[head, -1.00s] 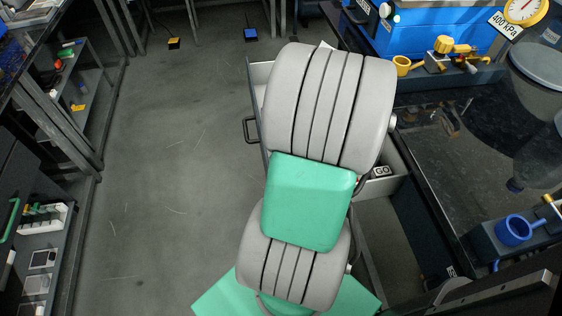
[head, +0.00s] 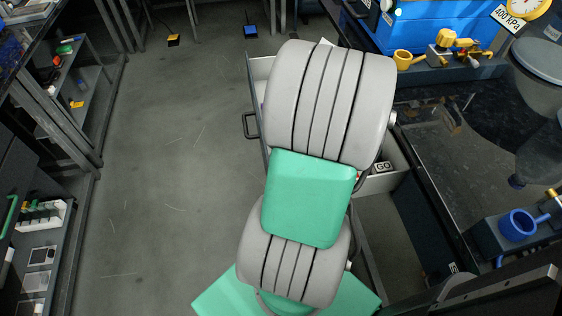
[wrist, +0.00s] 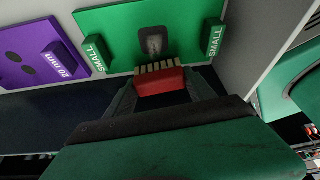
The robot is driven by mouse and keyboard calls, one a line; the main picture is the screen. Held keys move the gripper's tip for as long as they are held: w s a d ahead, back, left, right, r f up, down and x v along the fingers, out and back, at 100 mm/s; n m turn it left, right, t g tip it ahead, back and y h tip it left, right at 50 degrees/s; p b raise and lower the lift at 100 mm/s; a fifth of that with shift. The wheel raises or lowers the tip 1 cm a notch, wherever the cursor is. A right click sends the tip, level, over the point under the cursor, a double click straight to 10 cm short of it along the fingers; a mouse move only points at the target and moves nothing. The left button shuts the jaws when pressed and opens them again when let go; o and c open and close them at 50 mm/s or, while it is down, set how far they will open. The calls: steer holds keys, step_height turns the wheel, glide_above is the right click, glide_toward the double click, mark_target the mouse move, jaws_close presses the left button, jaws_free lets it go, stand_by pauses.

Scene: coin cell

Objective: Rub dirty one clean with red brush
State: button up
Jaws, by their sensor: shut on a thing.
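My gripper (wrist: 160,90) is shut on a red brush (wrist: 160,84) with pale bristles along its far edge. The bristles point toward a green piece (wrist: 125,30) marked SMALL on two raised side blocks. I cannot tell whether the bristles touch the green piece. A purple piece (wrist: 40,50) marked 20 mm, with dark round spots, lies to its left.
An open grey drawer (head: 255,72) with a dark handle (head: 249,126) lies under my arm. Pale drawer walls (wrist: 265,40) rise close on the right in the wrist view. A dark bench (head: 440,130) with a blue cup (head: 517,224) stands right.

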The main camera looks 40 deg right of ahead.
steer(key=shift+f+b, duration=0.6)
steer(key=shift+f, duration=0.15)
steer(key=shift+s+d+r+b, duration=0.1)
steer(key=shift+s+d+b, duration=0.05)
steer(key=shift+s+d, duration=0.6)
steer(key=shift+s+d+b, duration=0.15)
steer(key=shift+s+d, duration=0.25)
steer(key=shift+d, duration=0.5)
steer(key=shift+w+a+f, duration=0.15)
steer(key=shift+w+a, duration=0.3)
steer(key=shift+a, duration=0.25)
steer(key=shift+w+a+f, duration=0.1)
steer(key=shift+w+a, duration=0.3)
steer(key=shift+a, duration=0.3)
steer(key=shift+w+a+f, duration=0.15)
steer(key=shift+w+a, duration=0.05)
steer(key=shift+a, duration=0.25)
steer(key=shift+c, duration=0.8)
step_height(320, 180, up, 6)
steer(key=p, duration=0.4)
steer(key=shift+d, duration=0.15)
steer(key=shift+w+r, duration=0.1)
steer(key=shift+r, duration=0.1)
